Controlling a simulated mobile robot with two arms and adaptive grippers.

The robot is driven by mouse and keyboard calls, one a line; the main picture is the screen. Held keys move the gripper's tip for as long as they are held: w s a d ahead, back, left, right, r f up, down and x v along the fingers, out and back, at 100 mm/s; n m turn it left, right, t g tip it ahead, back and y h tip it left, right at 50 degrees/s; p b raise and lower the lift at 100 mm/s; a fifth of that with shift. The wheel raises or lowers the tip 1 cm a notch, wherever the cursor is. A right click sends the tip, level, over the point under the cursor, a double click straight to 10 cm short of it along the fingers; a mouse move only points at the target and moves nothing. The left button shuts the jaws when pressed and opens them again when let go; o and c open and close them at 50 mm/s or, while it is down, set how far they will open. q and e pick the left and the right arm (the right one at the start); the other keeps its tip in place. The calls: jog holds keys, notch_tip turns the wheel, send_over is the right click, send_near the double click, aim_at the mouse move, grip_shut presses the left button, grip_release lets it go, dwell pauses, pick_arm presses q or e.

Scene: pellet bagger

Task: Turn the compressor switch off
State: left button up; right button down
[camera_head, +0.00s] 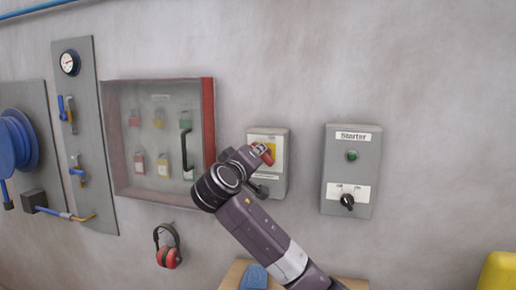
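A grey switch box (281,137) with a yellow plate and a red handle (267,157) is on the wall in the middle. I cannot read its small label. A second grey box (336,170), labelled "Starter", is to its right with a green lamp (352,156) and a black selector knob (347,201). My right arm reaches up from the bottom right. Its gripper (257,167) is in front of the box with the red handle, close to that handle. The wrist hides much of the gripper, so its opening and any contact are unclear. My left gripper is out of view.
A clear-fronted, red-edged lockout cabinet (209,120) with several padlocks is just left of my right gripper. Ear defenders (168,253) hang below it. A gauge panel (82,110) and blue hose reel (14,142) are farther left. The wall right of the Starter box is bare.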

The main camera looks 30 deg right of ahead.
jog(key=shift+w+f+n+p, duration=0.1)
jog(key=shift+f+n+p, duration=0.1)
jog(key=shift+n+p, duration=1.65)
jog(key=shift+w+f+n+p, duration=0.1)
jog(key=shift+f+n+p, duration=0.1)
jog(key=shift+n+p, duration=1.65)
jog(key=shift+n+b, duration=0.45)
jog(key=shift+n, duration=0.15)
jog(key=c, duration=1.9)
grip_release()
jog(key=shift+f, duration=0.1)
jog(key=v, duration=1.2)
jog(key=shift+s, duration=0.1)
